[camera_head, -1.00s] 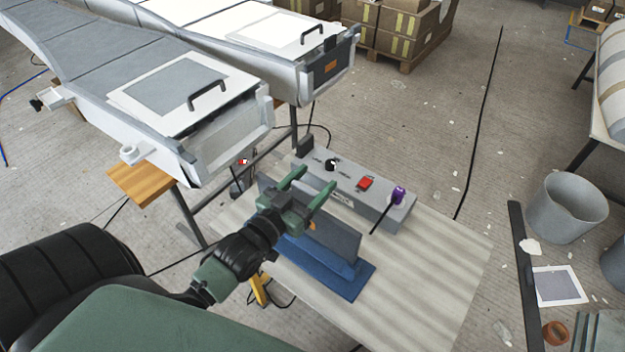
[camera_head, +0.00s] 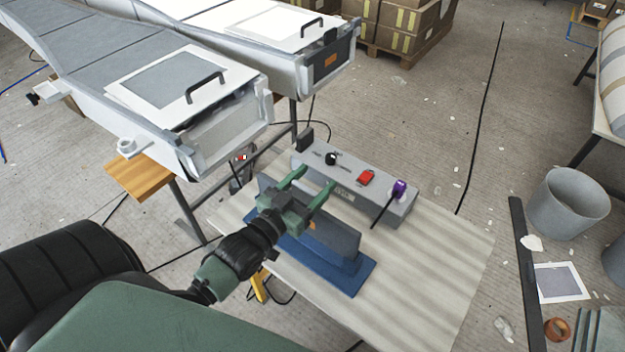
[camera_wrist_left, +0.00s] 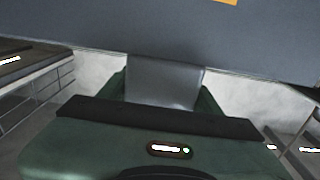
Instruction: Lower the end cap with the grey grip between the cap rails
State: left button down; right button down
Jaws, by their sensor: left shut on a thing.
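My left gripper (camera_head: 314,181) is shut above the blue stand (camera_head: 347,280) on the table. In the left wrist view its green fingers close on the grey grip (camera_wrist_left: 165,82) of the end cap (camera_wrist_left: 70,45). The end cap is a dark grey panel with an orange label; in the head view (camera_head: 335,238) it stands upright in or just above the stand. I cannot tell whether it touches the stand. The near mould (camera_head: 225,137) has an open front end with white cap rails (camera_head: 190,165). My right gripper is not in view.
A grey control box (camera_head: 345,180) with a red switch and purple knob sits behind the stand on the table (camera_head: 430,270). The far mould's end (camera_head: 330,65) carries a dark cap with an orange label. A grey bin (camera_head: 568,203) stands at right.

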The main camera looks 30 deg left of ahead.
aim_at(303, 203)
pick_arm(q)
jog(key=shift+f+b, duration=1.25)
jog(key=shift+f, duration=0.7)
jog(key=shift+c, duration=2.2)
grip_release()
jog(key=shift+o, duration=1)
jog(key=s, duration=0.5)
jog(key=s+b, duration=0.1)
jog(key=s, duration=0.1)
jog(key=shift+s+a, duration=0.3)
jog(key=shift+s, duration=0.1)
